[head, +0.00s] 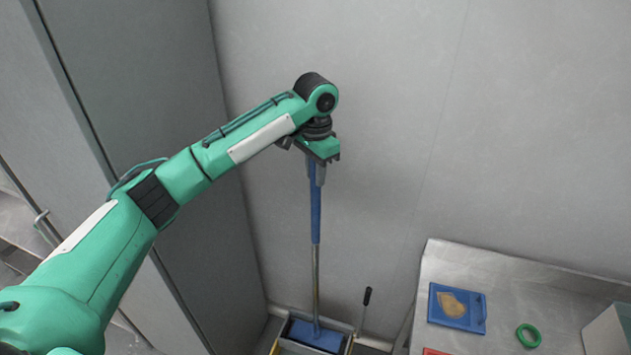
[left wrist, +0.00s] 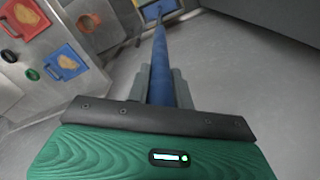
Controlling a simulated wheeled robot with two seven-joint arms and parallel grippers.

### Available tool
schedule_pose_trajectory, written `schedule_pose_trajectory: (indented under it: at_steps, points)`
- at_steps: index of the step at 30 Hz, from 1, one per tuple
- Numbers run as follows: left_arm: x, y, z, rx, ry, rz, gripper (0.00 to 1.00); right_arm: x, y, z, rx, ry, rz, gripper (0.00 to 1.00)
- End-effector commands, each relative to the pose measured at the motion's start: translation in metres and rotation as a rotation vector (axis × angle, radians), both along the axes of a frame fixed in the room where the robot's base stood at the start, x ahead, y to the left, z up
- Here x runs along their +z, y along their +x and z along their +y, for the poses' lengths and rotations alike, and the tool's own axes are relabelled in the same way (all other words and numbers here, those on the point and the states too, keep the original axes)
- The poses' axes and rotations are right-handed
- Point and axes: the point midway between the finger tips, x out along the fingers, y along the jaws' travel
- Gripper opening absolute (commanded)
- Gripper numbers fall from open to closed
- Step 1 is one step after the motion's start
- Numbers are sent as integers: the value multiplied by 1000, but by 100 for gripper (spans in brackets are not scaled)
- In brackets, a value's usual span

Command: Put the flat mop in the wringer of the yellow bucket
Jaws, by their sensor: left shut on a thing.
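The flat mop stands nearly upright. Its blue handle (head: 316,212) runs down to a metal pole and a blue flat head (head: 315,334) at the bottom edge of the head view. My left gripper (head: 317,170) is shut on the top of the blue handle. The handle also shows between its fingers in the left wrist view (left wrist: 160,75). The mop head appears within the grey frame of the wringer (head: 348,343) on the yellow bucket (head: 276,347). I cannot tell how deep it sits. The bucket is mostly cut off. My right gripper is not in view.
A black-tipped wringer lever (head: 366,297) stands right of the pole. A metal table (head: 480,270) at the right holds a blue tray (head: 458,307) and a green ring (head: 528,336). Grey cabinets (head: 150,130) stand at the left, with a wall behind.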

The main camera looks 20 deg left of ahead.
Motion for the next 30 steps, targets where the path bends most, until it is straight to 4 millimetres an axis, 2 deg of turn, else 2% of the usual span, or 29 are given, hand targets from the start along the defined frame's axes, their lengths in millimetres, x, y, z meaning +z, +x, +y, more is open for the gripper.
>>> schedule_pose_trajectory:
  at_steps: [7,18,19,21,30]
  points:
    - [-32,0,1,1,0,2,0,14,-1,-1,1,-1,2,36]
    - [-38,0,0,0,0,0,0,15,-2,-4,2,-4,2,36]
    - [-39,0,0,0,1,1,28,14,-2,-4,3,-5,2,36]
    - [-39,0,0,0,1,1,42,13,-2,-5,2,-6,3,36]
    - [-39,0,0,0,1,1,44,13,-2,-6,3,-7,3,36]
